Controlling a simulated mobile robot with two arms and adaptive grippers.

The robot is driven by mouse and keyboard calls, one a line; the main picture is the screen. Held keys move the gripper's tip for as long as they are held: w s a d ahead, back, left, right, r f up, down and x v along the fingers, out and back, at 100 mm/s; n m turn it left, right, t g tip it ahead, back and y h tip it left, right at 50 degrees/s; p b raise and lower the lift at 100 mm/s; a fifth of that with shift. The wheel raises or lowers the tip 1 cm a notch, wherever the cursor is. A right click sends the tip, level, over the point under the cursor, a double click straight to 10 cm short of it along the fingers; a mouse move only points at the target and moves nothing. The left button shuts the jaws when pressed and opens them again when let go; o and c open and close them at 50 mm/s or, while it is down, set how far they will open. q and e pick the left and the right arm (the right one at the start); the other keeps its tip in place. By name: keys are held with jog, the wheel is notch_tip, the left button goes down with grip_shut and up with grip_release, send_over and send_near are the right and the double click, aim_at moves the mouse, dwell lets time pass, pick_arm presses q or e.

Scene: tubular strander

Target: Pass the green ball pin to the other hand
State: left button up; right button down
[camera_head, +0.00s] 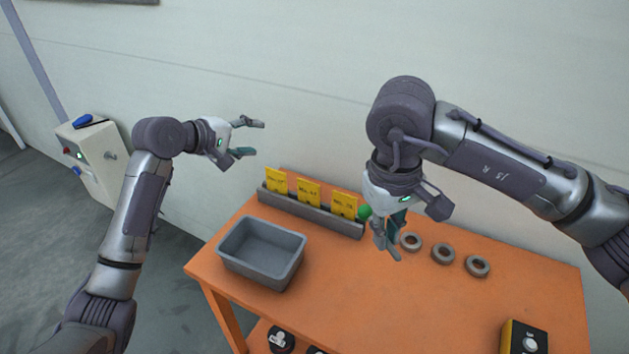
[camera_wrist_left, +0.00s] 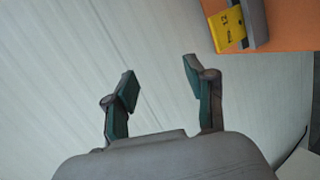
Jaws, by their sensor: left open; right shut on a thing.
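The green ball pin shows as a green ball (camera_head: 365,212) at the left side of my right gripper (camera_head: 388,234), beside the card holder. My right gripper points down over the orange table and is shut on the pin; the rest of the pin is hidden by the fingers. My left gripper (camera_head: 256,138) is open and empty, up by the wall, to the left of and higher in the picture than the right one. Its two spread fingers also show in the left wrist view (camera_wrist_left: 160,82), with nothing between them.
On the orange table (camera_head: 420,310) stand a grey bin (camera_head: 262,271), a grey holder (camera_head: 310,214) with yellow cards, several grey rings (camera_head: 443,253) and a yellow-black button box (camera_head: 524,338). A control box (camera_head: 92,155) stands at left.

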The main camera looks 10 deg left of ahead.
pick_arm(q)
jog(key=s+d+r+m+g+h, duration=0.1)
jog(key=s+d+r+g, duration=0.1)
jog(key=s+d+r, duration=0.3)
jog(key=s+d+r+m+g+h, duration=0.1)
jog(key=s+d+r+m, duration=0.15)
jog(key=d, duration=0.45)
jog(key=m+g, duration=0.2)
jog(key=g, duration=0.1)
send_near(363, 211)
jog(key=shift+y, duration=0.3)
jog(key=x, duration=0.9)
jog(key=shift+w+d+f, duration=0.1)
jog(key=shift+d+f, duration=0.05)
jog(key=shift+d, duration=0.25)
grip_shut()
pick_arm(e)
jog(key=c, duration=1.2)
grip_release()
